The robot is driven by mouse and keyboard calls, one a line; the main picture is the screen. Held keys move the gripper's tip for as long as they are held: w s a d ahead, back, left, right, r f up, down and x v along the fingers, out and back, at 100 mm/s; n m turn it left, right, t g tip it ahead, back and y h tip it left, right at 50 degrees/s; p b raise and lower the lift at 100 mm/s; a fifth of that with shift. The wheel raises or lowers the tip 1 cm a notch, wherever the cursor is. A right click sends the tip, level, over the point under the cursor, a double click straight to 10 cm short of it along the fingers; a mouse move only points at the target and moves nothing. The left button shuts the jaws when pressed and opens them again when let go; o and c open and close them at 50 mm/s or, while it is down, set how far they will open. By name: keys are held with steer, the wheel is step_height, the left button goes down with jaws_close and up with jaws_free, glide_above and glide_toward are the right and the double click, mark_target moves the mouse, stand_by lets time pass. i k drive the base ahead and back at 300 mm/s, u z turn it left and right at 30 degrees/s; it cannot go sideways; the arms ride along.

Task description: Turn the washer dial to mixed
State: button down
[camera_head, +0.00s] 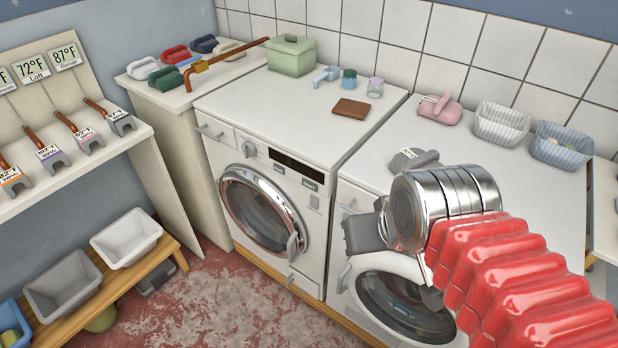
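A white front-loading machine (264,215) with a round chrome-rimmed door stands in the middle. A small round dial (248,149) sits on its front panel, left of a dark display; its markings are too small to read. A second white front-loader (345,195) stands to its right, its control panel mostly hidden behind my arm. I cannot tell from labels which is the washer. My gripper (362,232), dark grey on a chrome wrist and red ribbed arm, is in front of the second machine, right of the dial and apart from it. Its fingers are mostly hidden, so their opening is unclear.
On the machine tops are a green box (292,55), a brown wallet-like item (351,107), a pink item (440,108) and two baskets (501,124). A copper-coloured rod (228,57) lies at the back left. Bins (126,237) stand on a low bench. The floor before the left machine is clear.

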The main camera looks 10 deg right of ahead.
mark_target(249, 149)
steer(key=u, duration=1.45)
steer(key=i, duration=0.7)
steer(key=u, duration=1.35)
